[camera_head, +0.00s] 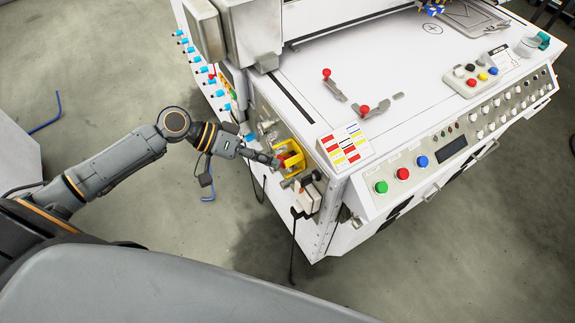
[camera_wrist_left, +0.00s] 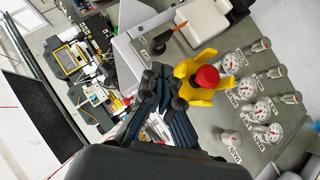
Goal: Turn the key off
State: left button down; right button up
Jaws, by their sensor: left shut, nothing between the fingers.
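My left gripper (camera_head: 274,160) reaches in from the left to the side panel of the white machine (camera_head: 375,100). Its fingers are shut and empty, and they also show in the left wrist view (camera_wrist_left: 163,92). They are close beside a yellow guard (camera_head: 293,150) around a red button (camera_head: 287,158). The guard (camera_wrist_left: 188,72) and button (camera_wrist_left: 207,76) also show in the wrist view; I cannot tell whether the fingers touch them. A small black knob or switch (camera_wrist_left: 160,44) with an orange-red part sits up-left of the guard. I cannot clearly identify the key. My right gripper is not in view.
Several pressure gauges (camera_wrist_left: 253,111) with knobs stand beside the guard. Blue-tipped fittings (camera_head: 216,93) line the machine's left side. A button panel (camera_head: 440,150) runs along its front edge. A cable (camera_head: 293,240) hangs below the panel. The floor left of the machine is mostly clear.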

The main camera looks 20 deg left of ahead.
pick_arm(q)
jog(key=v, duration=0.5)
dwell(0.4)
jog(key=w+a+f+n+t+y, duration=0.15)
jog(key=a+f, duration=0.25)
jog(key=f, duration=0.5)
jog(key=w+a+f+n+t+y, duration=0.1)
jog(key=a+f+n+y, duration=0.3)
jog(key=f, duration=0.5)
jog(key=s+a+f+g+y, duration=0.15)
jog(key=s+f, duration=0.25)
jog(key=f, duration=0.5)
jog(key=s+a+f+y, duration=0.2)
jog(key=s+a+f, duration=0.15)
jog(key=f, duration=0.45)
jog(key=s+d+f+m+g+y, duration=0.15)
jog(key=s+d+f, duration=0.25)
jog(key=s+f, duration=0.95)
jog(key=s+d+f+m+g, duration=0.1)
jog(key=s+d+f, duration=0.1)
jog(key=s+d, duration=0.2)
jog(key=s+d+f+m+g, duration=0.1)
jog(key=s+d, duration=0.4)
jog(key=s, duration=0.6)
jog(key=shift+s+f+y, duration=0.2)
jog(key=shift+f+y, duration=0.15)
jog(key=shift+f, duration=0.3)
